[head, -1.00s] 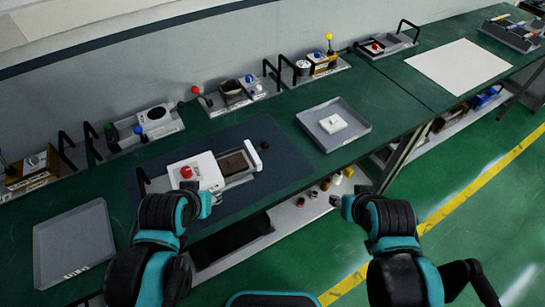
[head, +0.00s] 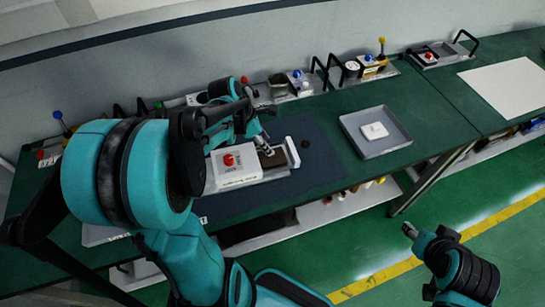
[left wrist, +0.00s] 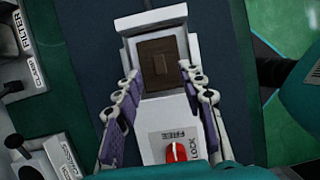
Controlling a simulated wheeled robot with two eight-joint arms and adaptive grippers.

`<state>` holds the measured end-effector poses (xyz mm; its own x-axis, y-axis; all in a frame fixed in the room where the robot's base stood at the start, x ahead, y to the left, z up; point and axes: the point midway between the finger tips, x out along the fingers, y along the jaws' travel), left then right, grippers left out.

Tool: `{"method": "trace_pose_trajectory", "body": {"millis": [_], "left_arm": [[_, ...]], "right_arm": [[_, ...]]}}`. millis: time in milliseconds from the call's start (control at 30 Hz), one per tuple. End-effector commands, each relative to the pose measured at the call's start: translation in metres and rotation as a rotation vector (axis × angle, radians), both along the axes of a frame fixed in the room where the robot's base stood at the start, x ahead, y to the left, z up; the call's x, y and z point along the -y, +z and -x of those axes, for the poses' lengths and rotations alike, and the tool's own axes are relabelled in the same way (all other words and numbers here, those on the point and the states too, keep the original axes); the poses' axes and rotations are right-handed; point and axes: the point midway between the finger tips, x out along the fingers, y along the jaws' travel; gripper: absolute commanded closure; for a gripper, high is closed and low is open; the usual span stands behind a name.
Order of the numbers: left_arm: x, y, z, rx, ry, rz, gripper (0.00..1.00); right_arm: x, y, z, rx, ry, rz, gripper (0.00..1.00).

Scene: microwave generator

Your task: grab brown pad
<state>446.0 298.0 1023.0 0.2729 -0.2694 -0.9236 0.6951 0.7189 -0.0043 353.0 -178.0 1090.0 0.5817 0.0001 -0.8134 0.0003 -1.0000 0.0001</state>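The brown pad (left wrist: 157,62) lies flat in the open tray of a white fixture (left wrist: 160,118) with a red knob. In the head view the pad (head: 273,158) is partly hidden by my left gripper (head: 265,150), which is over the fixture. In the left wrist view my left gripper (left wrist: 156,80) is open, with its purple-padded fingers apart on both sides of the fixture, just short of the pad. Nothing is between the fingers but the fixture below. My right gripper (head: 409,230) hangs over the floor side at the lower right, too small to judge.
A grey tray (head: 375,146) with a white block (head: 375,130) stands right of the fixture. Several small devices line the wall behind. A dark mat (head: 325,160) lies under the fixture. My left arm covers the table's left part.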

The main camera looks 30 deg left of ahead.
Motion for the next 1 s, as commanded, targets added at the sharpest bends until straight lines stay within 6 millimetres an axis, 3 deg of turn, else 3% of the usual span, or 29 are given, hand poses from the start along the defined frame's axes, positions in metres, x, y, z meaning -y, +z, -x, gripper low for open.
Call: {"method": "trace_pose_trajectory", "body": {"millis": [400, 667, 833, 1000], "left_arm": [[0.008, -0.054, -0.012, 0.003, -0.006, -0.003, 0.6], [0.01, -0.058, -0.013, 0.003, -0.004, -0.003, 0.6], [0.01, -0.058, -0.013, 0.002, -0.004, -0.003, 1.0], [0.01, -0.058, -0.013, 0.002, -0.005, -0.004, 1.0]], "right_arm": [[0.0, -0.025, 0.0, 0.0, 0.0, 0.0, 0.53], [0.0, -0.025, 0.0, 0.0, 0.0, 0.0, 0.53], [0.0, -0.024, 0.0, 0.0, 0.0, 0.0, 0.53], [0.0, -0.025, 0.0, 0.0, 0.0, 0.0, 0.53]]}}
